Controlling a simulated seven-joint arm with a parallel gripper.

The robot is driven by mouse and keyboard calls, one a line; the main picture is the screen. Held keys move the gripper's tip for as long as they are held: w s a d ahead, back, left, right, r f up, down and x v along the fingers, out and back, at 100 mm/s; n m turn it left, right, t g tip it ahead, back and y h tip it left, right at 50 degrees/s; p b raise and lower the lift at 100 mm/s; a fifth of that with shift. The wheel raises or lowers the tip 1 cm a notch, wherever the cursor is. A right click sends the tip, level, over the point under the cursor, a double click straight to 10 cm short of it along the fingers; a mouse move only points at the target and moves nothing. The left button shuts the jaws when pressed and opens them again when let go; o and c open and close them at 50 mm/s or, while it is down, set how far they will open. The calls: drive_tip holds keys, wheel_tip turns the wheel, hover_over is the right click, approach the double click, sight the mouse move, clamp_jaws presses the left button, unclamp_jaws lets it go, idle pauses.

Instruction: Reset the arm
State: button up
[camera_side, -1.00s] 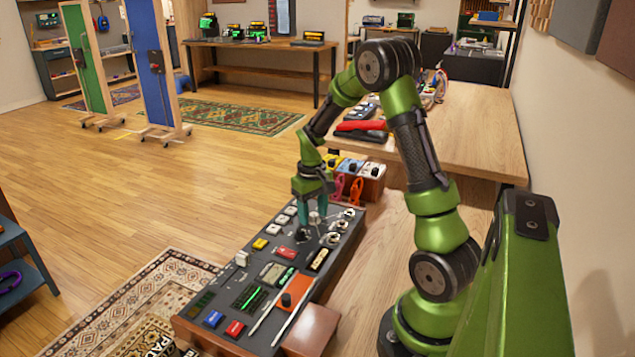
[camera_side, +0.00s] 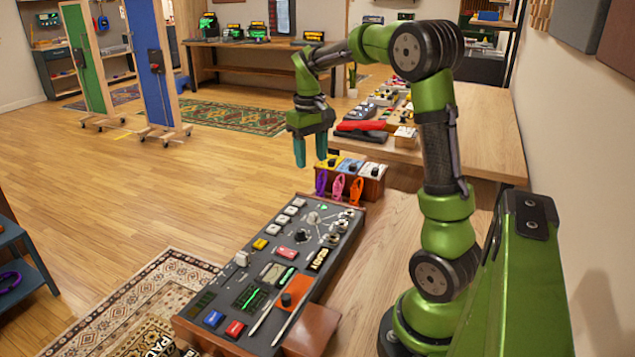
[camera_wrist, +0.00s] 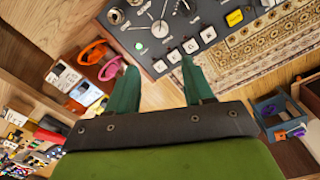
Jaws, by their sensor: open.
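My gripper (camera_side: 310,150) is open and empty, raised in the air above and beyond the far end of the control panel. Its two teal fingers point down and stand apart in the side view. The wrist view also shows the gripper (camera_wrist: 155,80) with nothing between its fingers. The control panel (camera_side: 262,262) lies on the wooden bench, with buttons, knobs, sliders, a small green-lit screen and a label reading "READY". Its far end shows in the wrist view (camera_wrist: 165,40), with white keys, a yellow key and a lit green light.
A wooden box (camera_side: 372,186) with colored units and purple, pink and orange clips stands just beyond the panel. Pedals and a red item (camera_side: 361,126) lie on the table behind. Open floor (camera_side: 150,205) is at the left.

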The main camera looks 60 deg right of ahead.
drive_tip(key=shift+r, duration=0.35)
